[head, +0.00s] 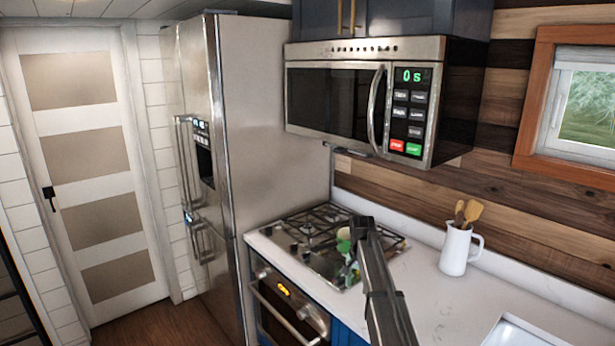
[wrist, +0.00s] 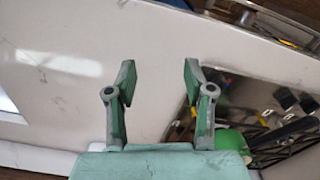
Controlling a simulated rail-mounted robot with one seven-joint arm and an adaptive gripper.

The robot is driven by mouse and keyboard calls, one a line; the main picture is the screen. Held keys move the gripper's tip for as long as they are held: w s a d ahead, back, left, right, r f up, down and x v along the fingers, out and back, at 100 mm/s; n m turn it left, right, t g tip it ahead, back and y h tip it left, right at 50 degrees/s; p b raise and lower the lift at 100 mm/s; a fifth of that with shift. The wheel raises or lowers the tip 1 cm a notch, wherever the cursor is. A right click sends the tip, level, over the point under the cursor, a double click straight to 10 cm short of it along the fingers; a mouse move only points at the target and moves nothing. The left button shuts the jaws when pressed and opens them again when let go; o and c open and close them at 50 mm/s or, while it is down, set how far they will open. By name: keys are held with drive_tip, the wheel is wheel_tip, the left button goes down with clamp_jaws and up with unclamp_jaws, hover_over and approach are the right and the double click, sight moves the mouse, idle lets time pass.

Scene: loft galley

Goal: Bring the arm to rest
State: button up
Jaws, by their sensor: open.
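My gripper (wrist: 158,78) shows in the wrist view with its two green-grey fingers spread apart. Nothing is between the fingers. A pale, smooth surface lies behind them. In the head view, my dark arm link reaches up from the bottom edge to in front of the stove. Small green parts show beside its end, but the fingers are too small and too covered there to make out.
The gas stove (head: 306,236) is behind my arm, with the oven (head: 285,312) below. The microwave (head: 365,95) hangs above. A white jug (head: 455,252) with wooden utensils stands right on the counter (head: 440,295). The fridge (head: 270,110) is left; a sink (head: 515,333) is front right.

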drive_tip(key=s+f+n, duration=0.2)
drive_tip(key=s+f, duration=0.6)
drive_tip(key=s, duration=0.4)
drive_tip(key=s+f+n, duration=0.2)
drive_tip(key=s+f, duration=0.5)
drive_tip(key=s, duration=0.5)
drive_tip(key=s+f+n, duration=0.3)
drive_tip(key=s+f, duration=0.5)
drive_tip(key=s, duration=0.5)
drive_tip(key=s+f+g+b, duration=0.6)
drive_tip(key=s+f+b, duration=0.4)
drive_tip(key=s+f, duration=1.7)
drive_tip(key=shift+s+d+f+g+b, duration=0.15)
drive_tip(key=shift+s+f+g+b, duration=0.05)
drive_tip(key=shift+f+g+b, duration=0.2)
